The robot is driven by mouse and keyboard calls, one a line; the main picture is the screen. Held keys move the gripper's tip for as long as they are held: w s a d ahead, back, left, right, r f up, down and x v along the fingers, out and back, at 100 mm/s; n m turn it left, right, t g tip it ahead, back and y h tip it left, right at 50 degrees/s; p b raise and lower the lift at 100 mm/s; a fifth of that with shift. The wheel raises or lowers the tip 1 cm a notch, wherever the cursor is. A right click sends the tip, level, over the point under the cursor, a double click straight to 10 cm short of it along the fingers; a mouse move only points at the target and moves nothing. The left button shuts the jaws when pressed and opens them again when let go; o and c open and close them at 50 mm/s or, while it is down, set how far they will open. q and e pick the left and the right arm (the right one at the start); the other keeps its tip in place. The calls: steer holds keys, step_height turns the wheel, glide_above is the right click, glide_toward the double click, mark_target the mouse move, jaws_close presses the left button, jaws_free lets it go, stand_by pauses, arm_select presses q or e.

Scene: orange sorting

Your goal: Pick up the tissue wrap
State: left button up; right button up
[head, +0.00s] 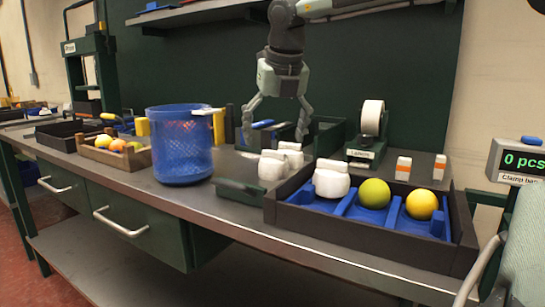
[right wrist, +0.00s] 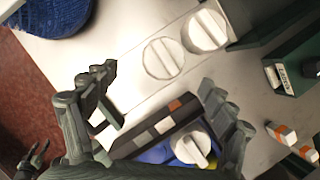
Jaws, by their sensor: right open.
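Two white tissue wraps stand together on the bench, one nearer (head: 271,169) and one just behind it (head: 293,148). The right wrist view shows them from above as white rounds with a strip across, one (right wrist: 162,59) lower left of the other (right wrist: 208,28). A similar white wrap (head: 331,179) sits in the left compartment of a dark tray with blue inserts (head: 355,232); it also shows in the right wrist view (right wrist: 188,148). My right gripper (head: 276,125) is open and empty, pointing down above and behind the pair of wraps. My left gripper does not show clearly.
A green fruit (head: 374,193) and an orange-yellow one (head: 422,204) fill the tray's other compartments. A blue basket (head: 182,160) stands left. A label roll (head: 372,118) and two small orange-white boxes (head: 403,168) stand behind the tray. A wooden crate (head: 115,158) of fruit is farther left.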

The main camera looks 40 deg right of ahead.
mark_target(275, 152)
steer(key=shift+w+d+f, duration=0.1)
steer(key=shift+w+f, duration=0.05)
steer(key=shift+f, duration=0.05)
steer(key=shift+x, duration=0.85)
steer(key=x, duration=0.5)
steer(key=shift+d+f+p, duration=0.2)
steer(key=shift+d+p, duration=0.1)
steer(key=shift+p, duration=0.05)
steer(key=c, duration=0.8)
